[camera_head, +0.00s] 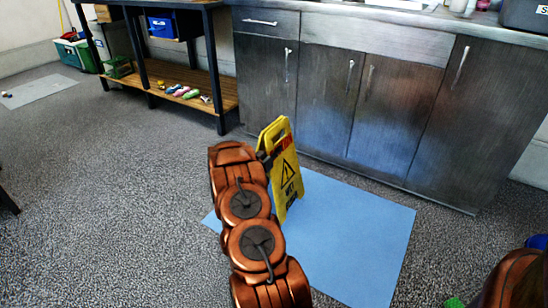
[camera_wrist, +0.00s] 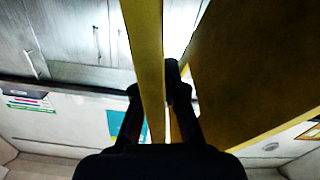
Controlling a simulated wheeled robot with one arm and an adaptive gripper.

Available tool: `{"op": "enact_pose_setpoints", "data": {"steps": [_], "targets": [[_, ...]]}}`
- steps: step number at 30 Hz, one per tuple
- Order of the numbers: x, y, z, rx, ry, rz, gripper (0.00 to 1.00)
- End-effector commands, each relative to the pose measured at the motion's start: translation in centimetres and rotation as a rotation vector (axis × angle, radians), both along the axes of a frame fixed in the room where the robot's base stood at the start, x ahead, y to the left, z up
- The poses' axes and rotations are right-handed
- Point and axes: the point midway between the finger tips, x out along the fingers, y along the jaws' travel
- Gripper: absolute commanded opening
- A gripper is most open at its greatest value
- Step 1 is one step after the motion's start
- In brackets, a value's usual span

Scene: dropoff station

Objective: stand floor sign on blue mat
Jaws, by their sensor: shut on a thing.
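The yellow floor sign (camera_head: 289,181) with a black warning triangle is upright, slightly tilted, over the left part of the blue mat (camera_head: 365,235). I cannot tell whether its lower edge touches the mat. My gripper (camera_wrist: 158,95) is shut on one yellow panel of the sign, which passes between the dark fingers in the wrist view. A second, wider panel (camera_wrist: 245,65) spreads to the right there. In the head view my arm hides most of the gripper and part of the sign's left side.
Dark cabinets (camera_head: 365,95) stand just behind the mat. A shelf (camera_head: 160,88) with colourful shoes is at the back left. A green crate (camera_head: 75,53) and a grey mat (camera_head: 38,90) lie farther left. Speckled floor on the left is open.

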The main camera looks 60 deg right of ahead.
Motion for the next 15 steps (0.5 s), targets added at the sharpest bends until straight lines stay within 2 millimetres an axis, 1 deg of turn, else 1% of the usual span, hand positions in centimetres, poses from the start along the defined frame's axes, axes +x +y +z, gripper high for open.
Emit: {"op": "enact_pose_setpoints", "data": {"steps": [1,6,11,15], "targets": [[0.5,-0.5,-0.1,-0.004,-0.004,0.000,0.00],[1.6,-1.4,-0.3,-0.002,-0.002,-0.001,0.00],[2.1,-1.8,-0.1,-0.003,-0.003,-0.001,0.00],[2.1,-1.8,-1.1,-0.003,-0.002,-0.001,0.00]]}}
